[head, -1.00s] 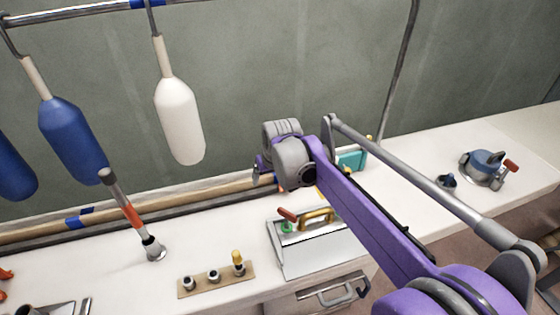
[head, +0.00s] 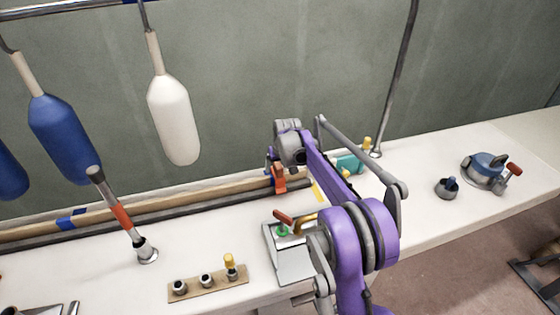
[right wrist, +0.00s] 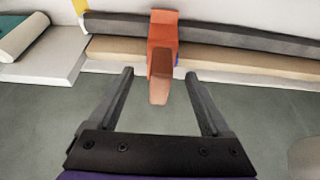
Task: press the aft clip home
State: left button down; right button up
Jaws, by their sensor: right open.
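An orange clip (head: 279,179) sits at the right part of a long wooden pole (head: 160,206) that lies along the back of the bench. In the right wrist view the clip (right wrist: 162,35) straddles the pole and a dark rail beside it, and its lever-like end points between my fingers. My right gripper (right wrist: 160,74) is open and empty, with one finger on each side of that end and no clear contact. In the head view my right wrist hides most of the gripper above the clip. I cannot tell whether the clip is fully seated. My left gripper is out of view.
Blue and white fenders (head: 174,118) hang from a rail at the left. A tilted orange-banded post (head: 120,213), a socket strip (head: 207,284) and a metal box (head: 292,262) stand on the bench. A teal block (head: 348,163) and a blue-topped winch (head: 484,169) are at right.

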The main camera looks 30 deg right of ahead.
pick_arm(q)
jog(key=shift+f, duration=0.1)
pick_arm(e)
jog(key=shift+x, duration=1.4)
grip_shut()
pick_arm(q)
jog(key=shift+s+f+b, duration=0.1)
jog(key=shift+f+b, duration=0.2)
jog(key=shift+b, duration=0.05)
pick_arm(e)
jog(key=shift+f, duration=0.55)
